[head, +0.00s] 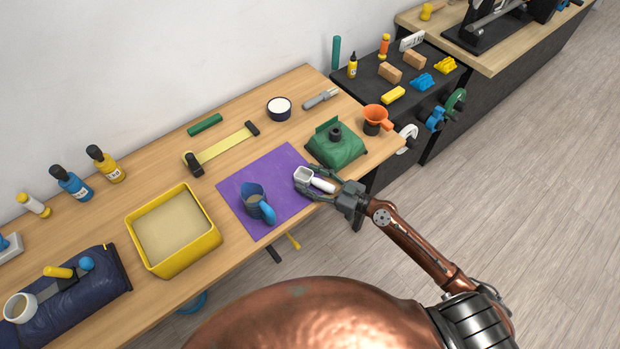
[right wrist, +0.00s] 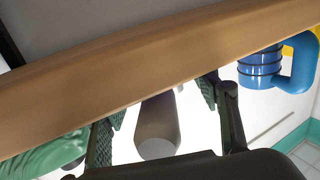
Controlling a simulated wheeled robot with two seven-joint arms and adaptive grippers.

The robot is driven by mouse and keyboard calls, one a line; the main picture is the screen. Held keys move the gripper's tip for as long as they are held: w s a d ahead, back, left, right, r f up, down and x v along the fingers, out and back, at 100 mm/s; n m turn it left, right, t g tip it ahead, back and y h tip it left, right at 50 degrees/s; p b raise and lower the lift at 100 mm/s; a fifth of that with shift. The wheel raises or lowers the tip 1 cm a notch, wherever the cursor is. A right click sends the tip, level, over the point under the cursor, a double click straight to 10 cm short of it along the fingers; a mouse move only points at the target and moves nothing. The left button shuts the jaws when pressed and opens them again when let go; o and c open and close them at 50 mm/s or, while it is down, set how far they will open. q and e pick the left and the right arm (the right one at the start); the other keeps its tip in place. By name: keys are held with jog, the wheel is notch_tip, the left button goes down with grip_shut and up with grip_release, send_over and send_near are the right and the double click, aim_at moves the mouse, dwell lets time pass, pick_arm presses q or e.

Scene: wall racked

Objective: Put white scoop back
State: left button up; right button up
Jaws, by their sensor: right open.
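The white scoop (head: 322,185) is at the front right of the purple mat (head: 285,160), its square cup toward the mat and its handle toward my right arm. My right gripper (head: 309,183) is open, with one finger on each side of the scoop. In the right wrist view the pale handle (right wrist: 158,130) shows between the two spread fingers (right wrist: 165,98). I cannot tell whether the fingers touch it. My left gripper is not in view.
A yellow bin (head: 216,237) is further left. The table's front edge is close.

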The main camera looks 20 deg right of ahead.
jog(key=v, duration=1.2)
jog(key=shift+f, duration=0.1)
